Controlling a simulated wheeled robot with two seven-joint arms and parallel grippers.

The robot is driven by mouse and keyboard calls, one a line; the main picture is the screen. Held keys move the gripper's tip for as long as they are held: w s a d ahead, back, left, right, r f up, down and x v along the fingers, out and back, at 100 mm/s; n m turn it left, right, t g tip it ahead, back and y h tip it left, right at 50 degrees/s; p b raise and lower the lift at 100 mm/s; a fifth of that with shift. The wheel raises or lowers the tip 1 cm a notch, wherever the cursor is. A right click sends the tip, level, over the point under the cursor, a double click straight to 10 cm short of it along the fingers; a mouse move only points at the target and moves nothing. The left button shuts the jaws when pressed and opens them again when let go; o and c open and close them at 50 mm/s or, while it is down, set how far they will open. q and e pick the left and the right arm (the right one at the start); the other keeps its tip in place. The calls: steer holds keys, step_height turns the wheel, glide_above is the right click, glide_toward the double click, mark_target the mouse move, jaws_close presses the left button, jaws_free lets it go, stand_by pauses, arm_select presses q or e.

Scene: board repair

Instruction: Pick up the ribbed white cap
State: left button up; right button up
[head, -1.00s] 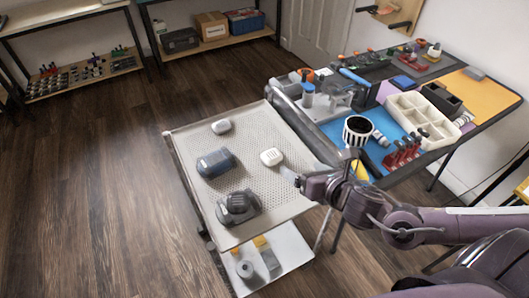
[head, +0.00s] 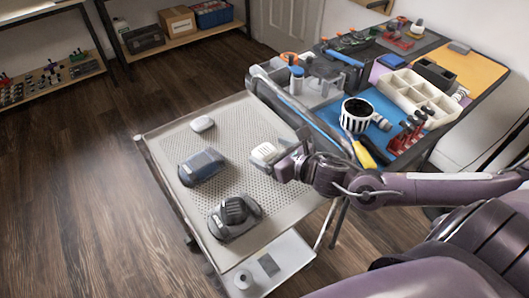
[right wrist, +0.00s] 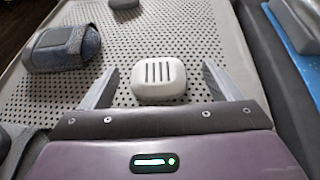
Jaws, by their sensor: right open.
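The ribbed white cap (head: 263,152) lies on the perforated grey cart top, near its right edge. In the right wrist view the cap (right wrist: 159,80) is white and rounded, with several dark slots on top. My right gripper (head: 272,164) is open, right by the cap. In the right wrist view its two fingers (right wrist: 159,88) stand on either side of the cap, with a gap on each side. The cap's near edge is close to my gripper's palm. My left gripper is in no view.
The cart top (head: 238,120) also holds a small white-grey piece (head: 202,124), a blue-grey rounded part (head: 201,167) and a dark grey part (head: 235,216). The cluttered workbench with a white divided tray (head: 420,97) stands to the right. A raised dark edge borders the cart's right side.

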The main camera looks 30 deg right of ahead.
mark_target(263, 148)
steer(key=shift+x, duration=1.75)
steer(key=shift+a, duration=0.15)
steer(key=shift+s, duration=0.1)
steer(key=shift+c, duration=0.3)
steer(key=c, duration=1)
